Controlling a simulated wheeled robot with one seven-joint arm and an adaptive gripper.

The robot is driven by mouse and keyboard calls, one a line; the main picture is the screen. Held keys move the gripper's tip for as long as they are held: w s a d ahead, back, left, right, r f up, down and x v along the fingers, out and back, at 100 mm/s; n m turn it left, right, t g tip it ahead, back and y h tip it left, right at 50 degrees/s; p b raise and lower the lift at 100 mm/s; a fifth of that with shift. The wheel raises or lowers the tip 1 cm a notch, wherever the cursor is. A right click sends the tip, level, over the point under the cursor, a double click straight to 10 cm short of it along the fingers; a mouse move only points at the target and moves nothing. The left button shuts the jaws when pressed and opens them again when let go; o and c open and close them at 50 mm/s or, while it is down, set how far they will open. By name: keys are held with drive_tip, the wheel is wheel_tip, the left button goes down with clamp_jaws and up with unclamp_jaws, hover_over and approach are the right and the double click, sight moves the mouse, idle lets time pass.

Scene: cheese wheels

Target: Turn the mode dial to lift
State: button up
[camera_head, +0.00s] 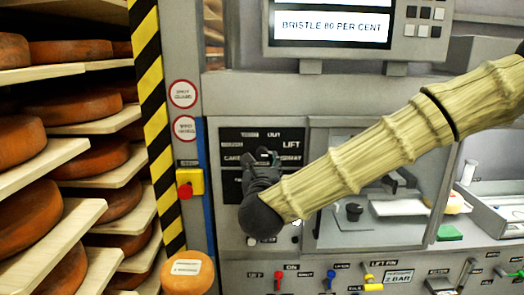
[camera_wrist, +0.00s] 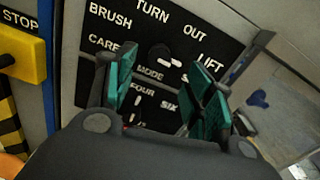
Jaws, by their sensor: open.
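The mode dial (camera_wrist: 160,54) is a dark round knob on a black panel (camera_wrist: 218,36), above the word MODE in the wrist view. White marks show at its lower right edge; I cannot tell which label it points at. LIFT (camera_wrist: 209,62) is printed to its right, with BRUSH, TURN and OUT around it. My gripper (camera_wrist: 166,82) is open, its green pads apart, with the dial in the gap between them in the picture. I cannot tell whether the pads touch the panel. In the head view my gripper (camera_head: 264,160) is in front of the panel and hides the dial.
A second control marked FOUR and SIX (camera_wrist: 137,101) lies just below, partly behind my gripper. A yellow box with a red stop button (camera_head: 188,184) is to the left. Shelves of cheese wheels (camera_head: 98,157) stand further left. A display (camera_head: 331,27) reads BRISTLE 80 PER CENT.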

sight(262, 155)
drive_tip(key=w+p, duration=0.2)
drive_tip(key=w, duration=0.4)
drive_tip(key=shift+w+r+p, duration=0.1)
drive_tip(key=shift+r+p, duration=0.05)
drive_tip(key=shift+p, duration=0.15)
drive_tip(key=shift+w, duration=0.55)
drive_tip(key=shift+c, duration=0.4)
drive_tip(key=c, duration=0.9)
drive_tip(key=shift+f, duration=0.2)
drive_tip(key=shift+c, duration=0.2)
